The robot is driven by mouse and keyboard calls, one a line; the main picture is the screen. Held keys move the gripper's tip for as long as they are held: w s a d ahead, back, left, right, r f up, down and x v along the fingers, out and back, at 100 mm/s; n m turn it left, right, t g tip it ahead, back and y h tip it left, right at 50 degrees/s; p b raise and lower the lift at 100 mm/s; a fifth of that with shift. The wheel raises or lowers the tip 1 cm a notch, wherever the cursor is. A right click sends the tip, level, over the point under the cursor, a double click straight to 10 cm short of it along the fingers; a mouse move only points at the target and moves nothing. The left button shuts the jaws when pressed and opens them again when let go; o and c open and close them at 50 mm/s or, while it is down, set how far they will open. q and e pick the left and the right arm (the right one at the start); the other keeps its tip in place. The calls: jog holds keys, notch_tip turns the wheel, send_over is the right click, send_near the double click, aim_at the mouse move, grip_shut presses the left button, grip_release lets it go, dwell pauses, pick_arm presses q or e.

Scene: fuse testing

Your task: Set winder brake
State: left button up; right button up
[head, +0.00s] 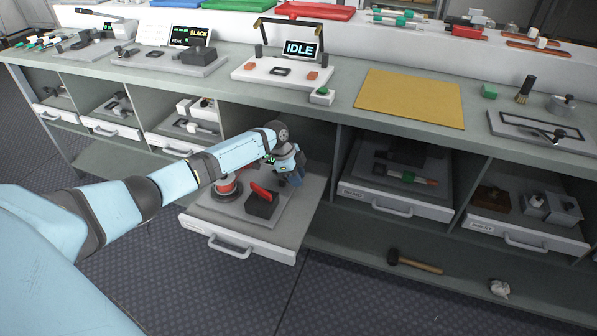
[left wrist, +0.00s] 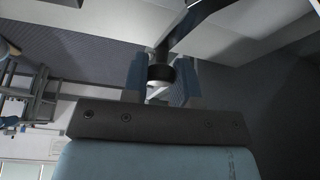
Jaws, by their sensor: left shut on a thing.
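The winder sits on a grey plate in a pulled-out drawer (head: 240,243). It has a red spool (head: 226,186) on a round base, and a dark block (head: 262,205) with a red lever-like piece (head: 261,191) tilted on top. I cannot tell which part is the brake. My left gripper (head: 291,178) is low over the right rear of this drawer, beside the block. In the left wrist view its blue fingers (left wrist: 163,82) are shut on a dark round knob (left wrist: 161,73), with a black arm (left wrist: 192,25) running up and right. My right gripper is not in view.
The bench top above has an "IDLE" display (head: 301,49), a yellow mat (head: 410,98) and a framed plate (head: 543,132). Other drawers (head: 395,190) flank the open one. A hammer (head: 414,262) lies on the low shelf.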

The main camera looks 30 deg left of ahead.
pick_arm(q)
jog(key=shift+s+m+g, duration=0.4)
jog(key=shift+s+m, duration=0.05)
jog(key=shift+m, duration=0.55)
jog(key=s+m+g, duration=0.1)
jog(key=m, duration=0.1)
jog(key=shift+s+a+m, duration=0.15)
jog(key=shift+m, duration=0.15)
jog(key=m, duration=0.1)
jog(key=s+m+g, duration=0.1)
jog(key=shift+s+a+m, duration=0.1)
jog(key=shift+a+m, duration=0.2)
jog(key=shift+m, duration=0.1)
jog(key=shift+s+a+m+g, duration=0.2)
jog(key=shift+s+m+g, duration=0.1)
jog(key=shift+m, duration=0.4)
jog(key=o, duration=0.9)
jog(key=shift+r, duration=0.15)
